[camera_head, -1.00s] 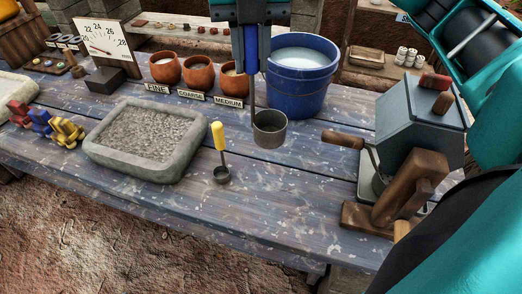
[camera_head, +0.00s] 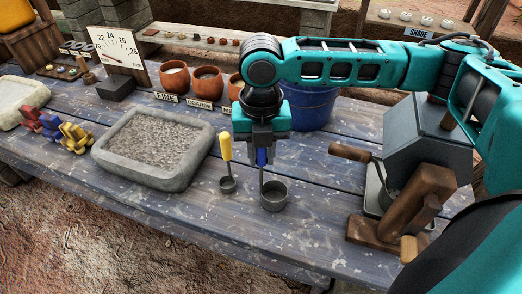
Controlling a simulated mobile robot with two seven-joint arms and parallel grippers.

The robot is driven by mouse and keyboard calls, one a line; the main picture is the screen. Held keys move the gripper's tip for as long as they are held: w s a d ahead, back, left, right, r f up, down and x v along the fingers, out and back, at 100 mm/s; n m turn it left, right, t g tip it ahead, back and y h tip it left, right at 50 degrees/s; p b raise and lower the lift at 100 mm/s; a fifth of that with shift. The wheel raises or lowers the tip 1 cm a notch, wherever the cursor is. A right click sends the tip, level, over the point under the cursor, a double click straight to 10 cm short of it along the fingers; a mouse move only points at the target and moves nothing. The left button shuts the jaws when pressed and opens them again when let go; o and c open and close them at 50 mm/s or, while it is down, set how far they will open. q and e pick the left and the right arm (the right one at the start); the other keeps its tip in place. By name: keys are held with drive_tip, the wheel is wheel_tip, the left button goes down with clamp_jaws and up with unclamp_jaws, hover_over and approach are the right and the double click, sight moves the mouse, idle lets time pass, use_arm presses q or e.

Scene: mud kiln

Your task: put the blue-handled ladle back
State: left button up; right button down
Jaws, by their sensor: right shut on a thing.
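My right gripper (camera_head: 262,150) is shut on the blue handle of the blue-handled ladle (camera_head: 273,196). The ladle hangs upright with its grey metal cup low over the front part of the blue-grey table (camera_head: 190,208). I cannot tell whether the cup touches the tabletop. A smaller yellow-handled ladle (camera_head: 226,150) stands just left of it, with its cup on the table and its handle up. My left gripper is not in view.
A stone tray of gravel (camera_head: 155,144) lies to the left. The blue bucket (camera_head: 312,108) and clay pots (camera_head: 207,84) stand behind my right gripper. A grey box-shaped device with wooden handles (camera_head: 420,150) stands to the right. The front table strip is fairly clear.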

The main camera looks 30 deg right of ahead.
drive_tip(key=shift+f, duration=0.15)
drive_tip(key=c, duration=1.4)
unclamp_jaws()
drive_tip(key=shift+f, duration=0.1)
drive_tip(key=o, duration=0.5)
drive_tip(key=shift+c, duration=0.2)
wheel_tip(320, 180, up, 12)
drive_tip(key=shift+r, duration=0.15)
